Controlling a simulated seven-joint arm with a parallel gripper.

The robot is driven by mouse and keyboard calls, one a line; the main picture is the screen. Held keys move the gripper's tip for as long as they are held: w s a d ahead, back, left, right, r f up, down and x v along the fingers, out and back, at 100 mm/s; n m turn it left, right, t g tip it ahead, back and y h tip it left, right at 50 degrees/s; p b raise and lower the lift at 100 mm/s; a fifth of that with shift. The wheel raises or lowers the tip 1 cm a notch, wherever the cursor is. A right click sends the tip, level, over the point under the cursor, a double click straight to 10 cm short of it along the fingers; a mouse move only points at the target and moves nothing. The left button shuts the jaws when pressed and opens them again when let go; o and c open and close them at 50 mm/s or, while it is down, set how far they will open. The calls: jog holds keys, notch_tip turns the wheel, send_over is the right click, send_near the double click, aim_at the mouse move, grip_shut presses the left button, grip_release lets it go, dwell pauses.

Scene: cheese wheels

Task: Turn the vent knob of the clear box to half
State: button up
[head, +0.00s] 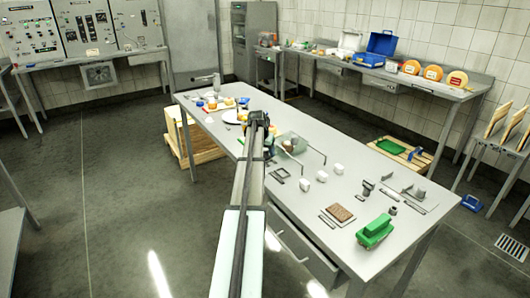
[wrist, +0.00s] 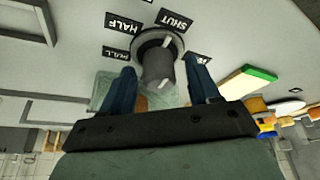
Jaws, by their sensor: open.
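The clear box (head: 291,143) stands on the long grey table in the head view, just right of my arm's end. In the wrist view its see-through body (wrist: 108,88) shows behind my fingers. The dark grey vent knob (wrist: 157,70) has black labels around it reading FULL, HALF (wrist: 124,22) and SHUT (wrist: 174,20). A pale mark on the knob's rim points toward SHUT. My gripper (wrist: 159,64) is open, with one blue finger on each side of the knob. I cannot tell whether either finger touches it. In the head view my arm hides most of the gripper.
Several white blocks (head: 322,176), a brown slab (head: 340,213) and a green object (head: 375,231) lie on the near part of the table. A plate with food stands beyond my arm. A thin bent rail (head: 316,153) rises beside the box.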

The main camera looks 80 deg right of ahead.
jog(key=shift+f, duration=0.1)
jog(key=c, duration=1)
jog(key=shift+n, duration=0.3)
jog(key=n+t, duration=0.2)
jog(key=n, duration=0.3)
jog(key=shift+s+d+n, duration=0.1)
jog(key=shift+n, duration=0.2)
jog(key=shift+c, duration=0.2)
jog(key=n+t, duration=0.1)
jog(key=n, duration=0.1)
jog(key=n+t+y, duration=0.1)
jog(key=n, duration=0.2)
jog(key=shift+y, duration=0.3)
jog(key=shift+n, duration=0.4)
